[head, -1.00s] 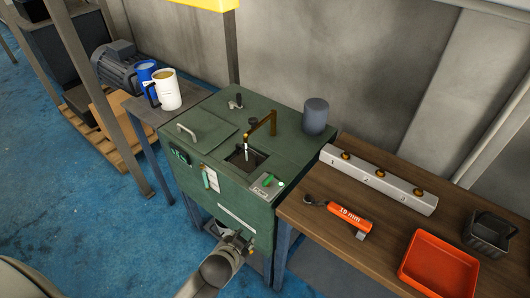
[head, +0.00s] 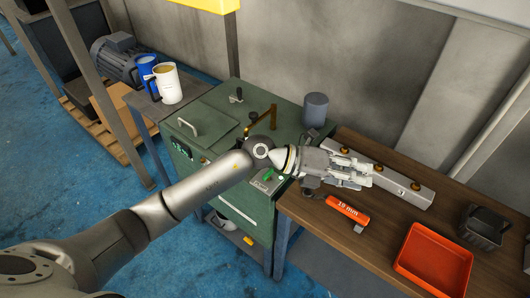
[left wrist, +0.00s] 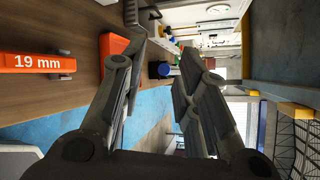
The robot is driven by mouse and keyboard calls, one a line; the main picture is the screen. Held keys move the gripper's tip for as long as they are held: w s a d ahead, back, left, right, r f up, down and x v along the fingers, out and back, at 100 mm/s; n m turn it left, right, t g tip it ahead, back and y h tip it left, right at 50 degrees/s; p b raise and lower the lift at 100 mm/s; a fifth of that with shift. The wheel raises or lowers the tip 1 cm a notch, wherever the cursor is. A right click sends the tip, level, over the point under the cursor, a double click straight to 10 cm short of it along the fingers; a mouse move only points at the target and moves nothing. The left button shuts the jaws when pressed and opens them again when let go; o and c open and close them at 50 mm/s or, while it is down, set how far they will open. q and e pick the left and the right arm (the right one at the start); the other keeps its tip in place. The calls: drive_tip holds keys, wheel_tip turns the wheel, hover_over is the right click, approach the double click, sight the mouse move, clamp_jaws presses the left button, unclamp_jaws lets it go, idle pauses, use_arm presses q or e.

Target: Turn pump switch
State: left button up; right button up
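The green machine cabinet (head: 210,103) stands in the middle of the head view. On its top near the front right edge is a small silver plate with a green switch (head: 268,176), partly hidden by my left arm; its label is too small to read. My left gripper (head: 364,174) is to the right of the switch, over the wooden bench and in front of the metal bar. Its fingers are apart with nothing between them, as the left wrist view (left wrist: 166,60) also shows. My right gripper is not in view.
The bench (head: 385,215) holds a metal bar (head: 410,187) with brass knobs, an orange 19 mm wrench (head: 345,209), an orange tray (head: 435,262) and a black bin (head: 487,228). A grey cylinder (head: 315,110) and a brass spout (head: 272,117) rise from the cabinet top.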

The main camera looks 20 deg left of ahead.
use_arm(q)
drive_tip(key=w+a+f+m+g+y, duration=0.2)
drive_tip(key=a+f+m+y, duration=0.1)
drive_tip(key=a+f+y, duration=0.35)
drive_tip(key=y, duration=0.8)
approach(267, 173)
drive_tip(key=shift+w+f+n+h, duration=0.1)
drive_tip(key=shift+f+n+h, duration=0.15)
drive_tip(key=shift+n, duration=0.15)
drive_tip(key=shift+a+f, duration=0.1)
drive_tip(key=shift+f, duration=0.05)
drive_tip(key=f+b, duration=0.1)
drive_tip(key=f, duration=0.1)
drive_tip(key=f+b, duration=0.2)
drive_tip(key=f, duration=0.1)
drive_tip(key=w+f+b, duration=0.1)
drive_tip(key=f+b, duration=0.1)
drive_tip(key=shift+d+f, duration=0.3)
drive_tip(key=shift+f, duration=0.05)
drive_tip(key=shift+r, duration=0.2)
drive_tip(key=shift+f, duration=0.1)
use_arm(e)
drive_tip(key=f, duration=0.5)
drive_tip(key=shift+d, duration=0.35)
